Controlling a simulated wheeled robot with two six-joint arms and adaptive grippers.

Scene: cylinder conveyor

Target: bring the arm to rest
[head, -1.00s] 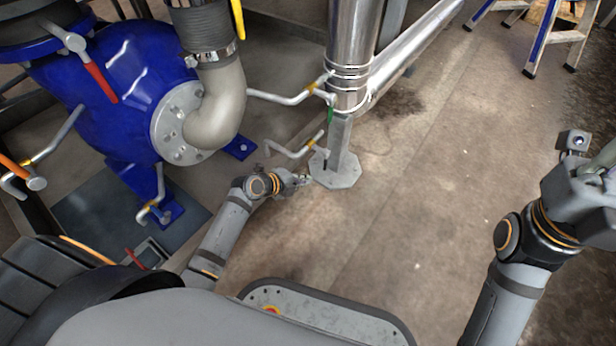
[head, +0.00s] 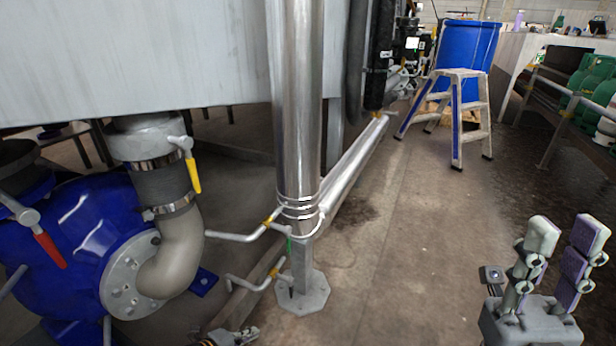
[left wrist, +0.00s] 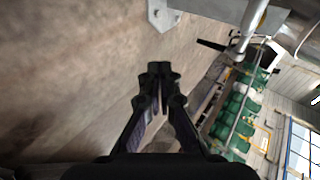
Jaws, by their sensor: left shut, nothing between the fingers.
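My left gripper (head: 236,337) shows only in small part at the bottom edge of the head view, left of the steel post's foot. In the left wrist view its dark fingers (left wrist: 160,75) meet at the tips, with nothing between them. It appears clear of the surroundings, with the bare floor behind it. My right gripper (head: 566,238) is at the lower right of the head view. Its two pad-tipped fingers point up, stand apart and have nothing between them. Most of both arms is outside the head view.
A steel pipe (head: 298,110) stands on a footed post (head: 302,292) near my left gripper. A blue pump (head: 85,235) with valve levers is at left. A stepladder (head: 462,110) and blue barrel (head: 468,45) stand behind. The floor (head: 420,260) between the grippers is clear.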

